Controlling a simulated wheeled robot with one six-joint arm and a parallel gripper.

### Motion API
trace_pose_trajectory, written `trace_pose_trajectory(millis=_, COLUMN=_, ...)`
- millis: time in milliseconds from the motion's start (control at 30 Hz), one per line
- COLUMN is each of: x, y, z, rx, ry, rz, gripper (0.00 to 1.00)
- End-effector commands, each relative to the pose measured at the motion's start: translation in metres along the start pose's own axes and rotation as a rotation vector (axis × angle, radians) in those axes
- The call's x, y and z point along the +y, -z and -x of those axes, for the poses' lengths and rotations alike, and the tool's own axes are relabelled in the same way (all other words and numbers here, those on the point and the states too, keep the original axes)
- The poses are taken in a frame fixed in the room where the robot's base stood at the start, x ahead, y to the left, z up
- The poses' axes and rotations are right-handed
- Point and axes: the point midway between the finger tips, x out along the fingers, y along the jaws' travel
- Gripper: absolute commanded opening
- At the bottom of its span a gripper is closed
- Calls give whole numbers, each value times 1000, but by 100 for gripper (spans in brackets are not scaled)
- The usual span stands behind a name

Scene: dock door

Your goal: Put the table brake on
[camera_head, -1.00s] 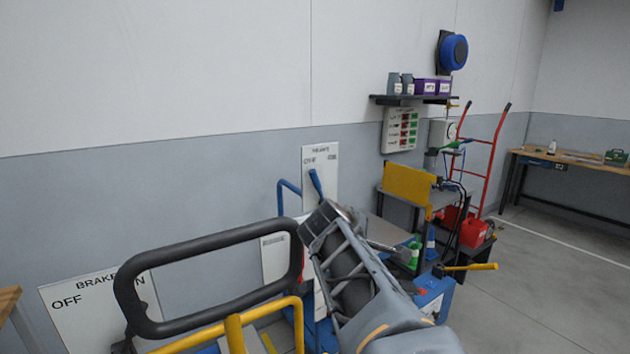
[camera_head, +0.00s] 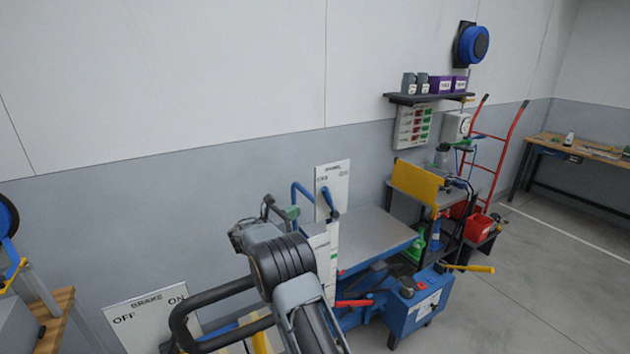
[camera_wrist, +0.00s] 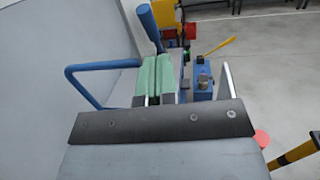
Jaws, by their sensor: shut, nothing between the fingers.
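A white board marked BRAKE, OFF at left and ON at right (camera_head: 125,318), stands at lower left in the head view. A black loop handle (camera_head: 184,325) overlaps it, and no brake lever shows clearly there. The blue lift table (camera_head: 375,238) with a grey top is right of centre. A blue lever (camera_head: 328,197) stands before another OFF/ON board (camera_head: 340,180); it also shows in the wrist view (camera_wrist: 148,25). My gripper (camera_head: 292,212) is shut and empty, its green pads together in the wrist view (camera_wrist: 155,78), beside the blue rail (camera_wrist: 90,72).
A yellow panel (camera_head: 415,184) and a grey cart stand behind the table. A yellow handle (camera_head: 470,268) sticks out right of the blue pump box (camera_head: 415,296). A workbench edge (camera_head: 60,315) is at far left. Open floor lies at right.

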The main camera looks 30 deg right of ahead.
Motion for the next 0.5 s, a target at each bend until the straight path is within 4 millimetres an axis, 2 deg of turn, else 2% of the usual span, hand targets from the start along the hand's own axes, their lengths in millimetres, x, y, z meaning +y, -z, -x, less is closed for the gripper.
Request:
trace_pose_trajectory(millis=200, x=18, y=7, z=19, rx=-77, ry=-34, rz=50, gripper=0)
trace_pose_trajectory(millis=500, x=20, y=11, z=23, rx=-90, ry=-40, rz=57, gripper=0)
